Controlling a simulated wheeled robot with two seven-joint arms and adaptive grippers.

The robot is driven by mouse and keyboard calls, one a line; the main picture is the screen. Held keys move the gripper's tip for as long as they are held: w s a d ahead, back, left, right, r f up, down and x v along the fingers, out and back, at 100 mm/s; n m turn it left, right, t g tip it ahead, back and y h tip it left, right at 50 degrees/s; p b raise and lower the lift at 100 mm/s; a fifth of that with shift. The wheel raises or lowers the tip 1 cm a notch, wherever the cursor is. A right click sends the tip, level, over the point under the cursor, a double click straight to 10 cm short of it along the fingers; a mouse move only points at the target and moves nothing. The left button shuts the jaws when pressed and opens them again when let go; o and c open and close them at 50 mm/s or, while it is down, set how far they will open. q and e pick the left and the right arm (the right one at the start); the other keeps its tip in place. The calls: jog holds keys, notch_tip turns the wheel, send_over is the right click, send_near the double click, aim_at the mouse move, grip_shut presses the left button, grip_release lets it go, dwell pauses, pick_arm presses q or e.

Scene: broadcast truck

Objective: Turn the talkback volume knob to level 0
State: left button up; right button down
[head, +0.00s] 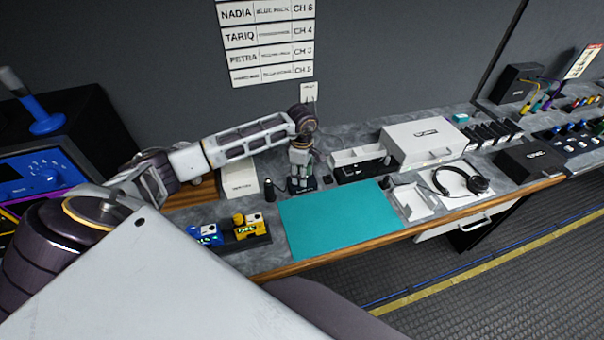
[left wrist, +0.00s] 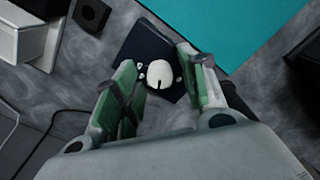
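In the left wrist view a white rounded knob (left wrist: 159,74) with small white marks around it sits on a dark square panel (left wrist: 139,42); I take it for the talkback volume knob. Its level cannot be read. My left gripper (left wrist: 157,64) is open above the panel, one finger on each side of the knob, with gaps showing. In the head view the left gripper (head: 299,184) points down at the counter, just beyond the teal mat's far left corner, and hides the knob. My right gripper is not in view.
The teal mat (head: 340,222) lies clear right of the gripper. A white box (head: 240,180) and blue and yellow devices (head: 206,235) stand left. An open white tray (head: 357,156), a large white box (head: 420,145) and headphones (head: 462,181) are right.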

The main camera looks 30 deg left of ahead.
pick_arm(q)
grip_shut()
jog(key=shift+n+b, duration=0.35)
jog(key=shift+n, duration=0.15)
jog(key=shift+n+b, duration=0.4)
jog(key=shift+n, duration=0.4)
jog(key=n+b, duration=0.1)
jog(key=n, duration=0.2)
jog(key=shift+n, duration=0.3)
jog(key=n+b, duration=0.1)
jog(key=n, duration=0.2)
jog(key=shift+n+b, duration=0.5)
jog(key=shift+n, duration=0.8)
jog(key=shift+r, duration=0.1)
